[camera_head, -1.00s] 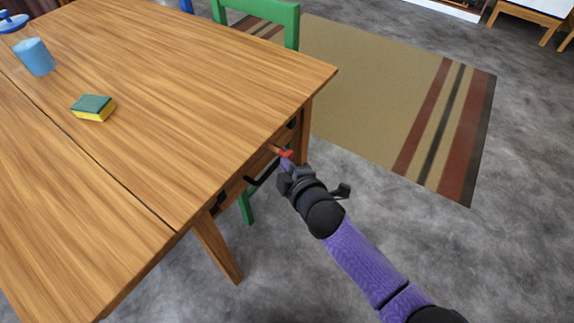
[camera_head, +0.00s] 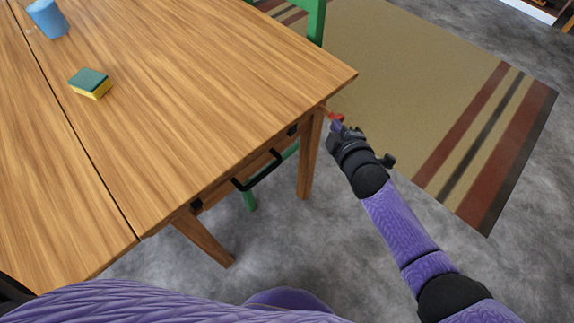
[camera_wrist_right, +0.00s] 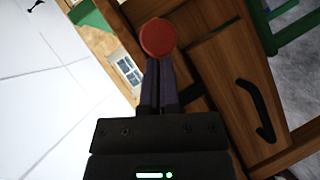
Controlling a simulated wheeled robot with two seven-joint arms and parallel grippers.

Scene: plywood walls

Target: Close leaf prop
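The leaf prop shows as a short wooden piece with a round red end (camera_head: 336,116) at the wooden table's (camera_head: 215,85) near edge, close to the right corner. Most of the prop is hidden under the top. My right gripper (camera_head: 338,128) is right at the red end. In the right wrist view the red knob (camera_wrist_right: 158,37) is just beyond the tips of my two purple fingers (camera_wrist_right: 160,82). The fingers are close together, narrower than the knob, and not around it. Whether they touch it I cannot tell. My left gripper is not in view.
A drawer with a black handle (camera_head: 258,170) is in the table's near side. A green and yellow sponge (camera_head: 90,83) and a blue cup (camera_head: 47,18) stand on the top. A green chair (camera_head: 316,18) is behind. Free floor and a striped rug (camera_head: 420,85) lie to the right.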

